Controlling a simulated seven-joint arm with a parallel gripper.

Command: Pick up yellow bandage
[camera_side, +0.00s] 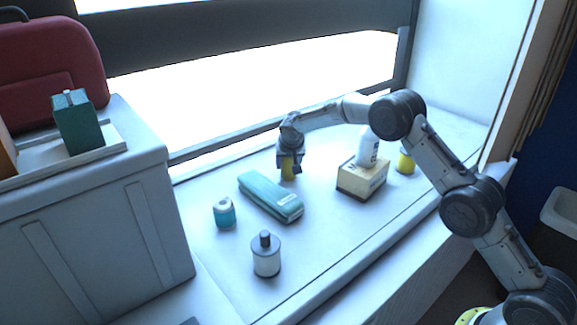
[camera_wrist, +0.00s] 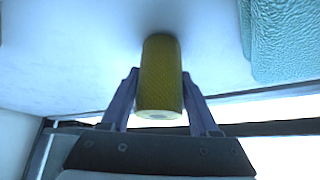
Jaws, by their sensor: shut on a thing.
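A yellow bandage roll (camera_side: 288,168) stands upright on the white surface near the window side. It also shows in the wrist view (camera_wrist: 161,78), between the two fingers. My gripper (camera_side: 288,160) reaches down over it and is shut on it, one finger on each side. In the wrist view my gripper (camera_wrist: 160,105) holds the roll near its end. In the side view the gripper hides the roll's upper part. I cannot tell whether the roll still touches the surface. A second yellow roll (camera_side: 405,161) stands at the right, behind a box.
A teal case (camera_side: 270,196) lies close to the gripper and shows in the wrist view (camera_wrist: 285,40). A cardboard box (camera_side: 361,182) with a white bottle (camera_side: 368,150) is to the right. A teal-banded roll (camera_side: 224,213) and a dark-capped bottle (camera_side: 266,256) stand in front.

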